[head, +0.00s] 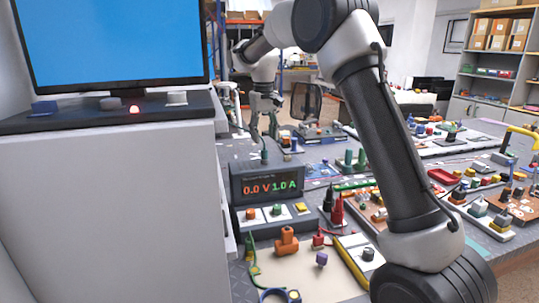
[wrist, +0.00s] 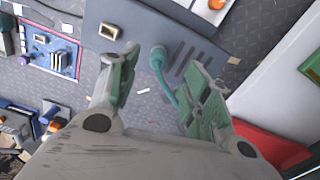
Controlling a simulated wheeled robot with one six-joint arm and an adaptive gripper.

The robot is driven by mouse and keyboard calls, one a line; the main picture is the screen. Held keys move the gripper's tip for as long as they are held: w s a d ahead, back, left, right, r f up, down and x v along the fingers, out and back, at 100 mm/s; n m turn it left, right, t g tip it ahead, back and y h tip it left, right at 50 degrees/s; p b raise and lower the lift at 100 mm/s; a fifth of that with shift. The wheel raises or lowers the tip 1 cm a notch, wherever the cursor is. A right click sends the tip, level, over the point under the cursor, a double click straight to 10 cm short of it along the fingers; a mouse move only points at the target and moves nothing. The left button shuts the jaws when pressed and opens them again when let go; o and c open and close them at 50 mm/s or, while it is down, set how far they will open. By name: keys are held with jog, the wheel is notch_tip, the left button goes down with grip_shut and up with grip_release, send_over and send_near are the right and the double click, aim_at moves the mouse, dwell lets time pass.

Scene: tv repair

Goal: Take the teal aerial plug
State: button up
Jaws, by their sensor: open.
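The teal aerial plug (wrist: 158,56) sits on a dark grey box (wrist: 135,15) with vent slots in the wrist view. A teal lead runs from it towards the right finger, where part of it is hidden. My gripper (wrist: 165,62) is open, with a finger on each side of the plug and a gap to both. I cannot tell how far the fingertips are above it. In the head view my gripper (head: 263,128) points down behind the power supply (head: 268,184), and a small teal piece (head: 265,155) shows below it.
A large screen (head: 110,45) stands on a white cabinet (head: 105,200) close to the left of the power supply. The bench holds a red tray (head: 444,177) and several small parts. A blue circuit board (wrist: 50,52) lies at the wrist view's left.

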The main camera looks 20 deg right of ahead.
aim_at(264, 150)
jog(key=f, duration=0.6)
jog(key=shift+w+d+f, duration=0.1)
jog(key=shift+w+f, duration=0.1)
jog(key=shift+f, duration=0.15)
jog(key=c, duration=1)
